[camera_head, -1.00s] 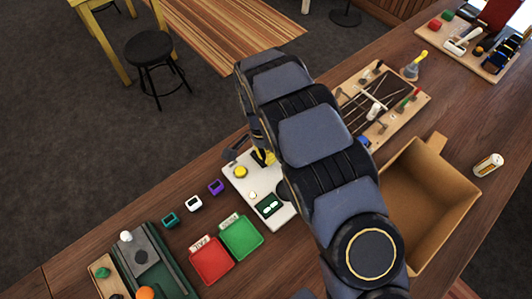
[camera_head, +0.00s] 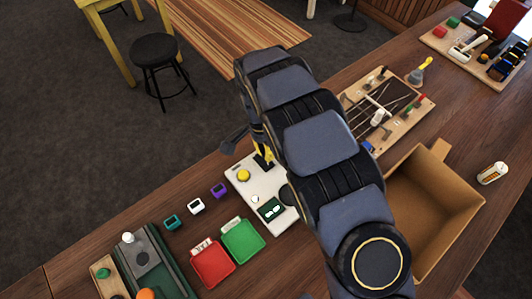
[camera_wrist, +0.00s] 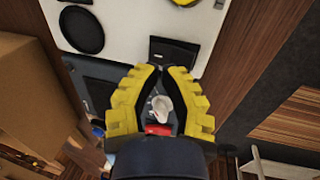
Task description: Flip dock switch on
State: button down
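The dock is a white panel (camera_head: 241,178) lying on the wooden bench, left of my arm in the head view. It carries a yellow button (camera_head: 243,175) and a small dark display (camera_head: 271,209). In the wrist view the white panel (camera_wrist: 122,43) fills the top, with a round black pad (camera_wrist: 81,30) and a black rectangular part (camera_wrist: 174,52) near its edge. I cannot tell whether that part is the switch, or its position. My gripper (camera_wrist: 164,70) has its yellow fingers slightly apart with nothing held, tips just short of the black part. In the head view my arm partly hides it.
A cardboard box (camera_head: 455,205) stands right of my arm, close to the dock. A red tray (camera_head: 212,264) and a green tray (camera_head: 243,240) lie in front of the dock. A tool board (camera_head: 415,115) lies behind. Small coloured blocks line the left.

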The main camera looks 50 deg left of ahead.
jog(key=d+v, duration=0.2)
jog(key=v, duration=1)
jog(key=shift+d+r, duration=0.25)
jog(key=shift+r, duration=0.25)
jog(key=w+d+r+m, duration=0.1)
jog(key=w+d+r, duration=0.25)
jog(key=d, duration=0.45)
jog(key=w+d+r, duration=0.2)
jog(key=d+r, duration=0.2)
jog(key=d, duration=0.4)
jog(key=w+d+r+m, duration=0.1)
jog(key=w+d+r, duration=0.15)
jog(key=d, duration=0.55)
jog(key=s+d+r+n+g+y, duration=0.1)
jog(key=s+d+r+n+y, duration=0.1)
jog(key=s+d, duration=1.4)
jog(key=shift+s+d+g, duration=0.2)
jog(key=shift+s+g, duration=0.2)
